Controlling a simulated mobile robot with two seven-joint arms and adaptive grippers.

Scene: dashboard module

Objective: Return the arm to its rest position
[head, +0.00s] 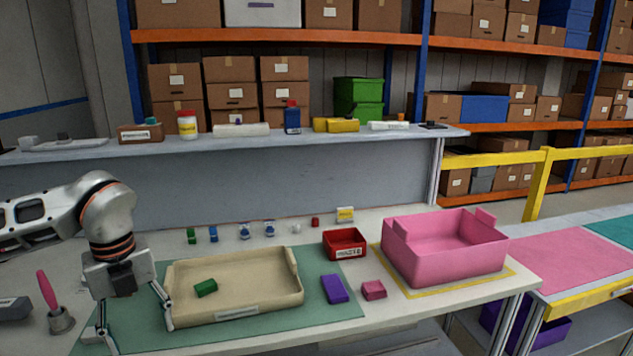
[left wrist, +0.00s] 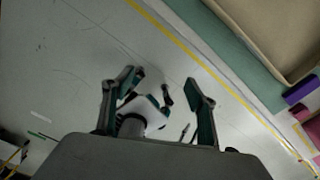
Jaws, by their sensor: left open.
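My left gripper (head: 137,328) hangs at the lower left of the head view, fingers down, left of the beige tray (head: 285,296). Its fingers are spread apart with nothing between them. In the left wrist view the open fingers (left wrist: 160,84) show above grey floor, with the tray's corner (left wrist: 262,35) at the upper right. A green block (head: 205,287) lies in the tray.
A green mat (head: 340,309) lies under the tray. A purple block (head: 334,289), a pink block (head: 373,290), a red bin (head: 344,244) and a pink crate (head: 440,262) stand to the right.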

